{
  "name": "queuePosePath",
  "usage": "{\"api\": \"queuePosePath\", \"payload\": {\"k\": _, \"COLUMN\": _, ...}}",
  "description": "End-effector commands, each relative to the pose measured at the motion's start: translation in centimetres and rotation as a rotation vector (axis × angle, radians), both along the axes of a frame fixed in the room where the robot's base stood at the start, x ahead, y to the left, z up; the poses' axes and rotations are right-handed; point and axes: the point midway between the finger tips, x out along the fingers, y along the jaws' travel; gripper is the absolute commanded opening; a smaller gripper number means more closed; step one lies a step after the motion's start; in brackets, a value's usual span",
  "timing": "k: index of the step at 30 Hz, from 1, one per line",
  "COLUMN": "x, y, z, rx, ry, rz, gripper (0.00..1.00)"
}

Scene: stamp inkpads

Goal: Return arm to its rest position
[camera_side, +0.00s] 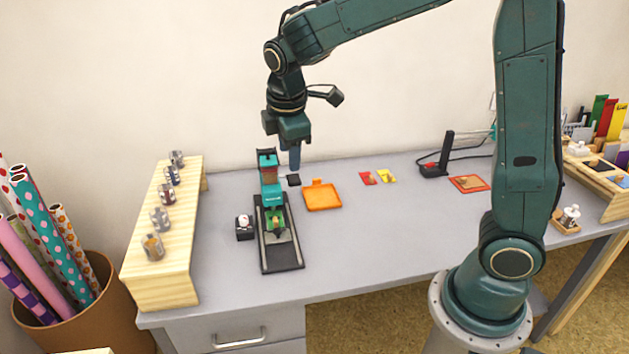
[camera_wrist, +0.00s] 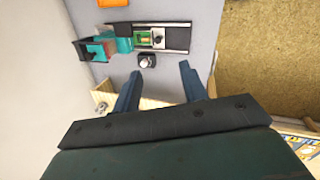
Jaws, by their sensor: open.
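My gripper (camera_side: 294,163) hangs from my raised arm above the left part of the grey desk. In the wrist view my gripper (camera_wrist: 160,72) has its two blue fingers spread wide, with nothing held between them. In the side view a teal press (camera_side: 268,172) on a long dark base (camera_side: 283,258) stands close by in the picture. The press also shows in the wrist view (camera_wrist: 103,48), beyond the fingers. A small black pad with a pale-topped stamp (camera_side: 244,226) stands left of the base; it shows in the wrist view (camera_wrist: 147,61) too.
A wooden shelf (camera_side: 178,288) with several metal stamps lines the desk's left edge. A black upright stand (camera_side: 448,150) is beyond. The desk's front middle is clear.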

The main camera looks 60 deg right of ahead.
Motion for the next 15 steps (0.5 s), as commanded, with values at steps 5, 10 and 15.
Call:
{"api": "queuePosePath", "payload": {"k": 5, "x": -3.3, "y": -0.3, "z": 2.6, "rx": 0.066, "ry": -0.076, "rz": -0.130, "gripper": 0.43}}
{"api": "queuePosePath", "payload": {"k": 10, "x": -6.5, "y": -0.3, "z": 4.4, "rx": 0.131, "ry": -0.140, "rz": -0.254, "gripper": 0.43}}
{"api": "queuePosePath", "payload": {"k": 15, "x": -9.7, "y": -0.3, "z": 5.6, "rx": 0.201, "ry": -0.201, "rz": -0.374, "gripper": 0.43}}
